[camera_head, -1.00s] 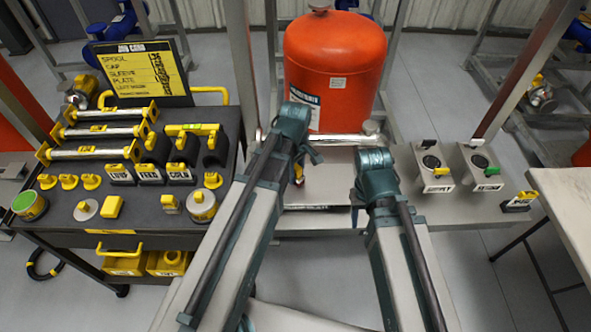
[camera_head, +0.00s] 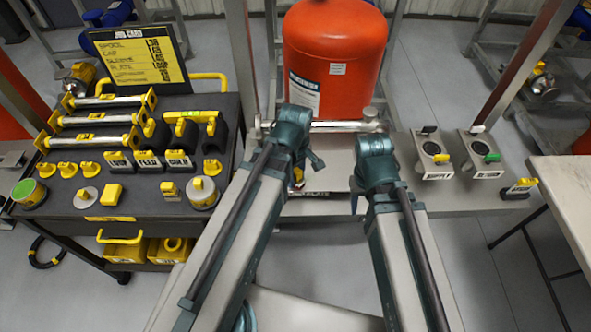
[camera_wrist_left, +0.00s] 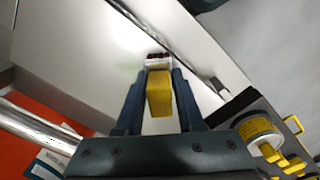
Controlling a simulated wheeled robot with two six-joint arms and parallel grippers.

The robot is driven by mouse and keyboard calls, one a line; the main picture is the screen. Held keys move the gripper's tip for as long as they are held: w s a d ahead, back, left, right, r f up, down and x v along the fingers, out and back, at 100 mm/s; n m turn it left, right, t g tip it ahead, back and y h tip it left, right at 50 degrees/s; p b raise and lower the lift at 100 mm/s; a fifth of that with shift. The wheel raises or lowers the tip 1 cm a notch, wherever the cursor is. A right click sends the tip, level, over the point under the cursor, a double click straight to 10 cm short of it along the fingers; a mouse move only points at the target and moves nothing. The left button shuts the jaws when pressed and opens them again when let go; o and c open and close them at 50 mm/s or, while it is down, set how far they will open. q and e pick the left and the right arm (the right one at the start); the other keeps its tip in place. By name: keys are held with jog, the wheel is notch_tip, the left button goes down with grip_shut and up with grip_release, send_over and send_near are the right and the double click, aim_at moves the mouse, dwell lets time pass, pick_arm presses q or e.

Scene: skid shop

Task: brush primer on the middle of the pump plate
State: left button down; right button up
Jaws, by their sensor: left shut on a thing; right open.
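My left gripper (camera_wrist_left: 158,95) is shut on a yellow-handled brush (camera_wrist_left: 159,92) with a pale ferrule and dark red bristles. In the left wrist view the bristles lie over a pale flat surface (camera_wrist_left: 100,50); I cannot tell if they touch it. In the head view, my left gripper (camera_head: 299,178) is mostly hidden behind its arm, with a bit of yellow showing. A pale plate area (camera_head: 328,172), with a dark PLATE label (camera_head: 312,193) at its front edge, lies between my arms. My right gripper (camera_head: 356,192) is mostly hidden by its arm, at the plate's right side.
A red tank (camera_head: 333,60) and a horizontal pipe (camera_head: 340,126) stand behind the plate. A dark cart (camera_head: 140,205) on the left holds spools, caps and tins. Two valve units (camera_head: 433,155) (camera_head: 480,153) sit right of my arms. A pale table (camera_head: 570,185) stands at far right.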

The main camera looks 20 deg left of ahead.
pick_arm(q)
jog(key=shift+w+d, duration=0.15)
jog(key=shift+d, duration=0.65)
jog(key=shift+w+a, duration=0.25)
jog(key=shift+w, duration=0.6)
jog(key=shift+w+a, duration=0.25)
jog(key=shift+w, duration=0.55)
jog(key=shift+w+a, duration=0.25)
jog(key=shift+w, duration=0.55)
jog(key=shift+w+a, duration=0.25)
jog(key=shift+w, duration=0.55)
jog(key=shift+w, duration=0.15)
jog(key=shift+w+a, duration=0.25)
jog(key=shift+w, duration=0.5)
jog(key=shift+w+a, duration=0.2)
jog(key=shift+w, duration=0.5)
jog(key=shift+d, duration=0.15)
